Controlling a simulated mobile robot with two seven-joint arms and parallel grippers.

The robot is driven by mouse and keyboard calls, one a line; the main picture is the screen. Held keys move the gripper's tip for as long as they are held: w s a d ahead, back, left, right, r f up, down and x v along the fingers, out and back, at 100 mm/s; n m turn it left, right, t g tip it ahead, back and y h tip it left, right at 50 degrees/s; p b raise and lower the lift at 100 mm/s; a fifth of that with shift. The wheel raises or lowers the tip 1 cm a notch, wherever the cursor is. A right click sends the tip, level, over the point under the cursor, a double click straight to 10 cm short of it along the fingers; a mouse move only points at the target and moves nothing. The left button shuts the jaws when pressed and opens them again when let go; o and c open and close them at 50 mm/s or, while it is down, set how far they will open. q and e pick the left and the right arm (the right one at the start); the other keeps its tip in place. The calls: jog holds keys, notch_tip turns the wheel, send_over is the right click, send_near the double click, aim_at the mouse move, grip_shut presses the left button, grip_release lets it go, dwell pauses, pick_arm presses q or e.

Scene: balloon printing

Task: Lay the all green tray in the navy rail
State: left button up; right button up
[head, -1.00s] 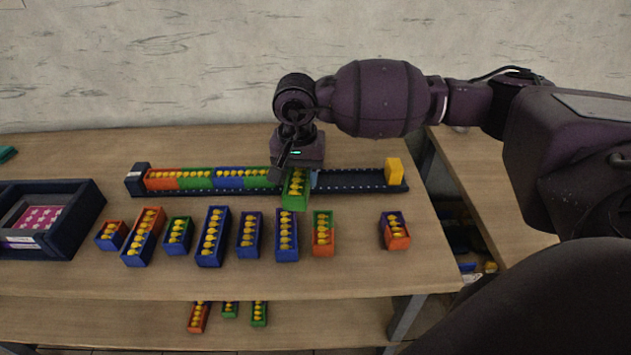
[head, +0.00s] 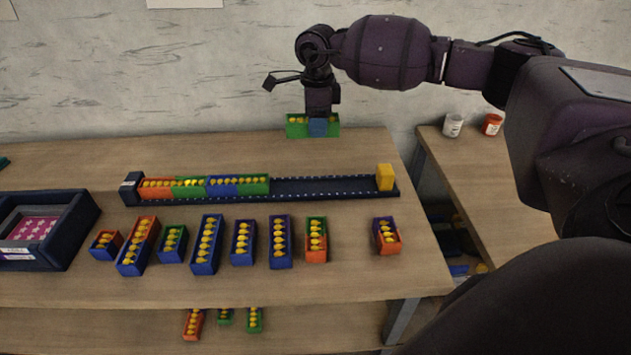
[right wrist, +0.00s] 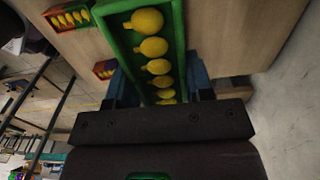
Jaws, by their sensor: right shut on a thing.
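The all green tray (head: 296,127) with yellow balloon-shaped pieces is held in my right gripper (head: 319,127), above and behind the rail in the head view. In the right wrist view the green tray (right wrist: 181,22) sits between the blue fingers of my right gripper (right wrist: 160,88), which is shut on it. The navy rail (head: 325,188) lies along the table. Its left part holds a row of orange, green and blue trays (head: 222,187); its right part is bare up to a yellow block (head: 385,177) at the right end. My left gripper is not in view.
Several coloured trays stand in front of the rail, including a blue one (head: 206,244) and an orange-purple one (head: 387,236) apart at the right. A dark box (head: 85,217) with a pink panel is at the left.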

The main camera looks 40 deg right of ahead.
send_over(317, 188)
notch_tip(317, 188, down, 11)
jog(key=shift+w+r, duration=0.1)
pick_arm(q)
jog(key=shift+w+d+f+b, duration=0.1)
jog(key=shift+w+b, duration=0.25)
jog(key=shift+b, duration=0.05)
pick_arm(e)
jog(key=shift+f, duration=2.95)
jog(key=shift+f, duration=0.15)
jog(key=o, duration=0.6)
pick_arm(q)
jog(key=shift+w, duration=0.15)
pick_arm(e)
jog(key=o, duration=0.4)
jog(key=shift+r, duration=0.45)
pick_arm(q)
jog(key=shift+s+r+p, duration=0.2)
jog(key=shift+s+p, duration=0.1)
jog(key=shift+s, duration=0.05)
pick_arm(e)
notch_tip(317, 188, up, 11)
jog(key=shift+r, duration=0.2)
